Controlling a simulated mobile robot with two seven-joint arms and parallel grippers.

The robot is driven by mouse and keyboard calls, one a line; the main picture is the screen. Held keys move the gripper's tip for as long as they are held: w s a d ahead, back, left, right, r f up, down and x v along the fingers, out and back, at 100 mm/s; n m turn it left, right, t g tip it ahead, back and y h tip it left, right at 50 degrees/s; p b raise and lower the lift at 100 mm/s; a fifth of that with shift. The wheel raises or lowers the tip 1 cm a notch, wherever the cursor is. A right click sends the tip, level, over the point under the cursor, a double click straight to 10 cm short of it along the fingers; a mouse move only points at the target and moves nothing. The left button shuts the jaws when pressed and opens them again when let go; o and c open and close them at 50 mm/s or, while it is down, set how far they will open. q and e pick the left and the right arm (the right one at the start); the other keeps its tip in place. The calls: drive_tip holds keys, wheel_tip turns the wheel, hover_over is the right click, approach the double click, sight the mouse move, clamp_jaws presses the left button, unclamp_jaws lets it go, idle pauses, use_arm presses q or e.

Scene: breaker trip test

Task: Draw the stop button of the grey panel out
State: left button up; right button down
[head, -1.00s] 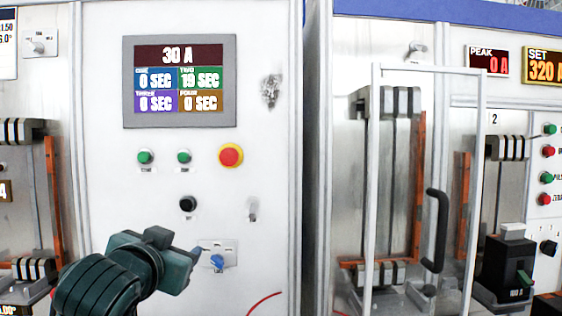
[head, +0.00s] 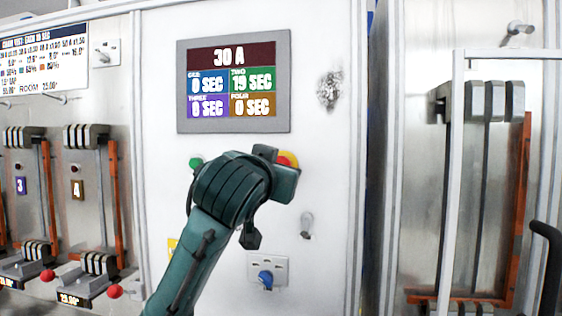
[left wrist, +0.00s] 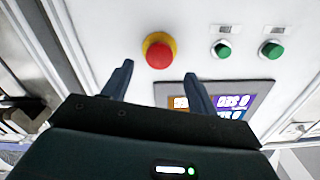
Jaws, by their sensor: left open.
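The stop button (left wrist: 159,51) is a red mushroom head on a yellow collar on the grey panel (head: 335,190). In the left wrist view it stands just beyond the fingertips, roughly between their lines and apart from them. In the head view only the upper edge of the stop button (head: 287,158) shows above my gripper; the rest is hidden. My left gripper (left wrist: 160,78) is open and empty, with its two fingers apart. In the head view my left gripper (head: 284,172) is in front of the button area. My right gripper is not in view.
A display (head: 234,86) sits above the button. Two green buttons (left wrist: 222,49) (left wrist: 272,50) are beside it on the panel. A blue rotary switch (head: 265,279) is below. A clear door frame (head: 458,180) stands at the right, and breaker bays (head: 90,200) at the left.

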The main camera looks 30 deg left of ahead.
use_arm(q)
drive_tip(key=p+x, duration=0.1)
drive_tip(key=x, duration=0.4)
drive_tip(key=shift+w, duration=0.4)
drive_tip(key=shift+c, duration=0.5)
